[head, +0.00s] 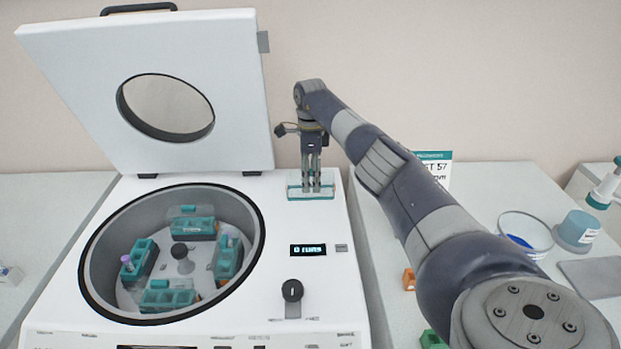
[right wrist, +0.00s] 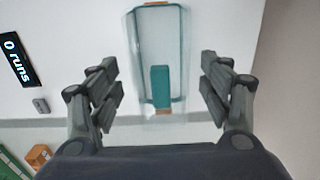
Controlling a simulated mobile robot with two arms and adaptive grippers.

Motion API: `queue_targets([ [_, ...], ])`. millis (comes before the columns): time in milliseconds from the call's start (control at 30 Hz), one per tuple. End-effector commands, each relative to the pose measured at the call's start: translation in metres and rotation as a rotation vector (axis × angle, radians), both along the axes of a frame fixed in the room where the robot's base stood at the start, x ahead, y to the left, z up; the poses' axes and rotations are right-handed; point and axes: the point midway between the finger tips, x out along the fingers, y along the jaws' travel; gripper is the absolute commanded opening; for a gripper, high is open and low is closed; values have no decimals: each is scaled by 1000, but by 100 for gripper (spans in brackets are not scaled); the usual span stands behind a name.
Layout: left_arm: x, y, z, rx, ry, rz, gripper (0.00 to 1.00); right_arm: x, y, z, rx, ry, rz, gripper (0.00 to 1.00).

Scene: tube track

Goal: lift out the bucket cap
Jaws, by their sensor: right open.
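A clear cap with a teal rim (head: 297,187) lies on the white top of the centrifuge, behind the display and right of the bowl. It also shows in the right wrist view (right wrist: 158,70), with a teal tab in its middle. My right gripper (head: 312,172) points down over the cap, open and empty. In the right wrist view its fingers (right wrist: 160,88) stand apart on either side of the cap; I cannot tell the height gap. Several teal buckets (head: 193,228) sit in the open bowl (head: 240,205). My left gripper is not in view.
The centrifuge lid (head: 70,75) stands open at the back left. A black knob (head: 292,291) and display (head: 308,250) are in front of the cap. Right of the machine are a sign (head: 437,170), a dish (head: 525,235) and a jar (head: 578,228).

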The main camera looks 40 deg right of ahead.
Motion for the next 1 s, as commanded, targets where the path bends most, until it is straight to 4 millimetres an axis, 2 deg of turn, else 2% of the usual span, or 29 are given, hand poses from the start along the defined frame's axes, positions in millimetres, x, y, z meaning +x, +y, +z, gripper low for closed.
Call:
queue_targets([
  [133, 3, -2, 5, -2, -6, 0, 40, 0, -1, -14, -1, 1, 0, 72],
  [400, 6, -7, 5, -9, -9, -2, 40, 0, -1, -17, -1, -2, 0, 69],
  [600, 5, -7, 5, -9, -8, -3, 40, 0, -1, -17, -1, -2, 0, 25],
  [1000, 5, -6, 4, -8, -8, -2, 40, 0, -1, -15, -2, -2, 0, 25],
])
